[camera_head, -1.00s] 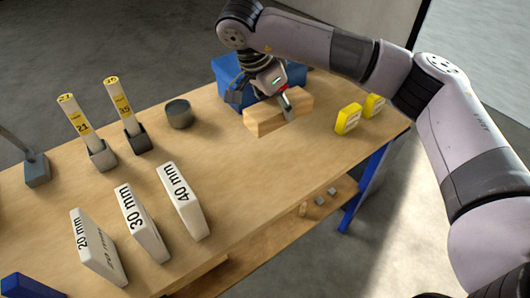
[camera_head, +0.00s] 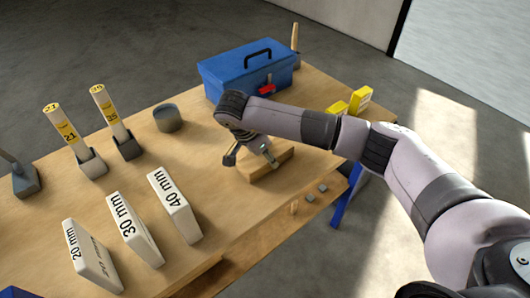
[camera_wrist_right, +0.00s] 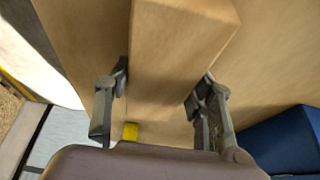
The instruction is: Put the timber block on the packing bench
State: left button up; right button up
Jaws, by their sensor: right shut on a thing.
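The timber block (camera_head: 274,166) is a plain tan beam over the right part of the wooden bench (camera_head: 207,137), near its front edge. My right gripper (camera_head: 250,157) reaches over it from the right and is shut on it. In the right wrist view the timber block (camera_wrist_right: 178,60) runs between the two fingers of the right gripper (camera_wrist_right: 160,95). The block sits low and about level, at or just above the bench top; I cannot tell whether it touches. My left gripper is not in view.
A blue toolbox (camera_head: 247,72) stands behind the block, and yellow blocks (camera_head: 361,97) lie right of it. The bench between cup and block is clear.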

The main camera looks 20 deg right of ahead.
jog(key=o, duration=1.5)
jog(key=shift+c, duration=0.2)
jog(key=shift+a+r, duration=0.1)
jog(key=shift+r, duration=0.15)
jog(key=b+v, duration=0.1)
jog(key=v, duration=1)
jog(key=shift+r+b, duration=0.3)
jog(key=shift+b, duration=0.1)
jog(key=shift+a, duration=0.15)
